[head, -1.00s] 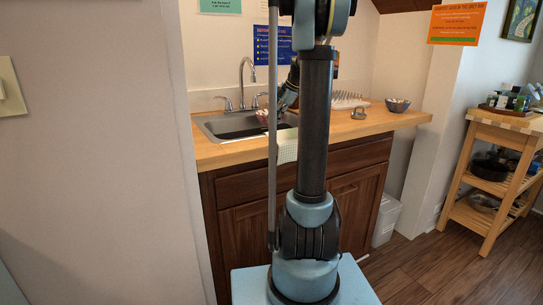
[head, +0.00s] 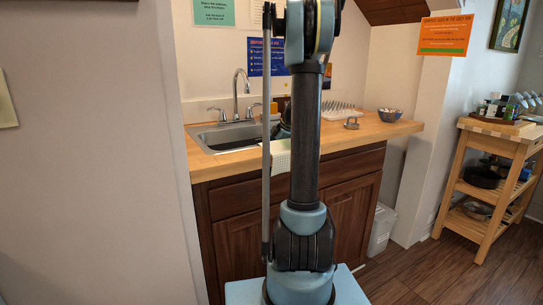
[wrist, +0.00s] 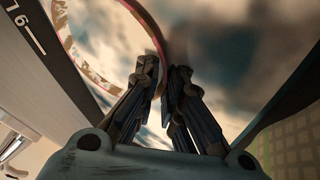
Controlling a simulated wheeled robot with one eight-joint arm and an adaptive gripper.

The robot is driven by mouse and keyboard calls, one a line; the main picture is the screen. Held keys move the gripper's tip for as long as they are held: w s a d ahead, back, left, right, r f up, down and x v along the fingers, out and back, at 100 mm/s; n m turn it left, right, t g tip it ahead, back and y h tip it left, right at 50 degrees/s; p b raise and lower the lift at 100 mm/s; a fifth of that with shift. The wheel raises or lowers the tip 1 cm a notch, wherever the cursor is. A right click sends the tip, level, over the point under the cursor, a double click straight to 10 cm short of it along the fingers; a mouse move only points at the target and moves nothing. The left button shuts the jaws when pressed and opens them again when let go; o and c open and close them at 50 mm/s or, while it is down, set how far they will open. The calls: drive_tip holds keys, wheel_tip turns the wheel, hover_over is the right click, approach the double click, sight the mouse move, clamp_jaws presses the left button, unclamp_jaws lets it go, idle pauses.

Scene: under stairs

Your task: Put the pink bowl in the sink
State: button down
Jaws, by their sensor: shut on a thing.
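The pink bowl (wrist: 68,45) fills the upper left of the wrist view, its reddish patterned rim curving toward my fingers. My gripper (wrist: 165,75) is shut on the bowl's rim. In the head view the bowl cannot be made out; my arm stands in front of that spot. The sink (head: 222,137) is a steel basin set in the wooden counter, left of my arm column. A dark part of my wrist shows over the sink's right side. How high the bowl is above the basin floor cannot be told.
The faucet (head: 237,95) rises behind the sink. A checkered towel (head: 280,158) hangs over the counter's front edge. Right of my arm are a dish rack (head: 339,111), a small metal object (head: 352,124) and another bowl (head: 390,115). A wooden cart (head: 490,128) stands at the right.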

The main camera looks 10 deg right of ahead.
drive_tip(key=shift+f, duration=0.25)
drive_tip(key=c, duration=1.7)
unclamp_jaws()
drive_tip(key=v, duration=1.2)
